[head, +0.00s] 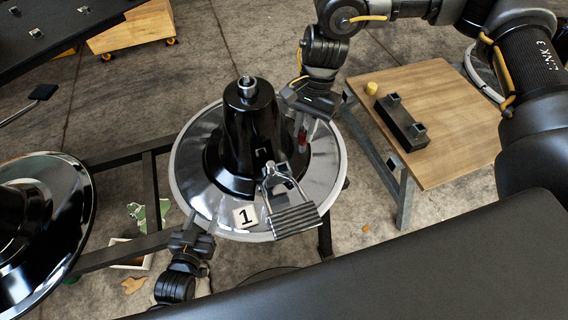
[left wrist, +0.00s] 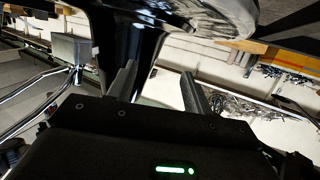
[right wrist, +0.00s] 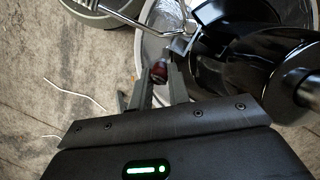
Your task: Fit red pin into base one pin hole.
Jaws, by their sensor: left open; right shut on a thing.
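Base one (head: 244,130) is a black cone on a round polished plate, marked by a white "1" tag (head: 245,216). My right gripper (head: 305,128) is shut on the red pin (head: 302,142), just right of the cone and above the plate. In the right wrist view, the red pin (right wrist: 159,72) shows as a dark red end between the fingertips. I cannot make out the pin hole clearly. My left gripper (head: 200,225) is open and empty at the plate's front-left rim; its spread fingers show in the left wrist view (left wrist: 158,80).
A wooden table (head: 455,125) at right carries a black block (head: 402,125) with two square posts and a yellow piece (head: 371,88). Another chrome and black base (head: 40,215) stands at left. A dark frame (head: 125,155) runs between the bases.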

